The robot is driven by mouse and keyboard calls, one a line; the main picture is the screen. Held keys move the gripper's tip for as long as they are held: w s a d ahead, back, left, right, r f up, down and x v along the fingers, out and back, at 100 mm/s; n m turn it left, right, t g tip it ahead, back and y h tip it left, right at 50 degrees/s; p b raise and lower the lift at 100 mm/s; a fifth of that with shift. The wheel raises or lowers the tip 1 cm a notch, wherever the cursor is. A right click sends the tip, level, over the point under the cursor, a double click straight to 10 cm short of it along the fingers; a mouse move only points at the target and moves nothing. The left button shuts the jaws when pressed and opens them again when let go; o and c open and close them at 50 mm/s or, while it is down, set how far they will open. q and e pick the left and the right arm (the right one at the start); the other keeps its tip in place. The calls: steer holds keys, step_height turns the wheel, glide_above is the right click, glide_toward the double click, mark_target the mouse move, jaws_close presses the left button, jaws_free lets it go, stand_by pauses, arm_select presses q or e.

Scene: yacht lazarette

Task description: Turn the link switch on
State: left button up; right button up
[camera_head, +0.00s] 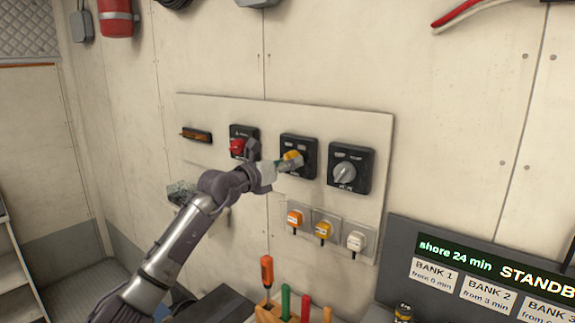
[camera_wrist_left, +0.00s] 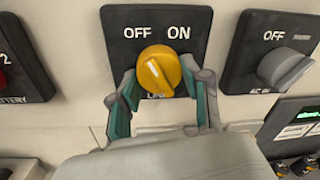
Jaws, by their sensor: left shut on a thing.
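The link switch is a yellow rotary knob (camera_head: 292,155) on a black plate, the middle one of three switches on the pale wall panel. In the left wrist view the yellow knob (camera_wrist_left: 160,71) sits under the words OFF and ON. Its white mark leans up and left, toward OFF. The label below it is mostly hidden by the knob and gripper. My left gripper (camera_head: 284,163) reaches the knob from the left and below. Its two fingers (camera_wrist_left: 158,78) are shut on the knob, one on each side. My right gripper is not in view.
A red switch (camera_head: 238,146) is left of the knob and a grey AC switch (camera_head: 344,172) is right. Orange, yellow and white plugs (camera_head: 356,241) are below. Upright tools (camera_head: 266,272) stand under the panel. A display (camera_head: 500,268) reading STANDBY is at lower right.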

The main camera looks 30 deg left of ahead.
arm_select(q)
steer(key=shift+a+f+m+b, duration=0.1)
steer(key=shift+m+b, duration=0.8)
steer(key=shift+m, duration=0.2)
steer(key=m+b, duration=0.2)
steer(key=m, duration=0.1)
steer(key=m+b, duration=0.1)
steer(key=m, duration=0.2)
steer(key=shift+m+g+y, duration=0.3)
steer(key=shift+a+r+m+b, duration=0.15)
steer(key=shift+m+b, duration=0.3)
steer(key=shift+m, duration=0.65)
steer(key=shift+r, duration=0.1)
steer(key=o, duration=1.2)
steer(key=shift+c, duration=0.2)
steer(key=shift+s, duration=0.1)
